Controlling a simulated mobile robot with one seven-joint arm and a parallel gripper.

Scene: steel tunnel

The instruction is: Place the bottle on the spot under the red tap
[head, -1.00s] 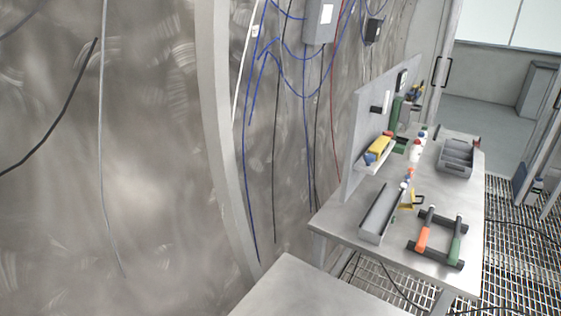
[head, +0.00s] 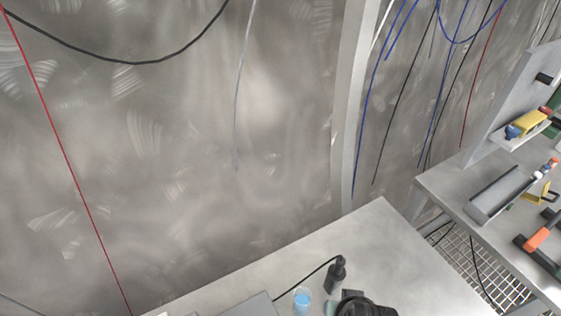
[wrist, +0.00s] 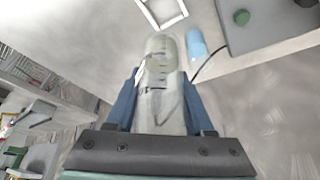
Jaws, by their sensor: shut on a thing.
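In the wrist view my gripper (wrist: 160,78) is shut on a clear, greyish bottle (wrist: 159,52). The bottle stands out between the two blue fingers, its rounded end pointing away from the palm. In the head view only a dark part of my arm shows at the bottom edge, and I cannot make out the bottle clearly there. No red tap and no marked spot that I can identify show in either view.
A pale steel table (head: 372,232) fills the lower middle. On it are a blue cup (head: 302,300), a small black device (head: 337,274) with a cable and a grey box (head: 245,306). A white square frame (wrist: 163,10) shows in the wrist view. A workbench (head: 446,187) stands right.

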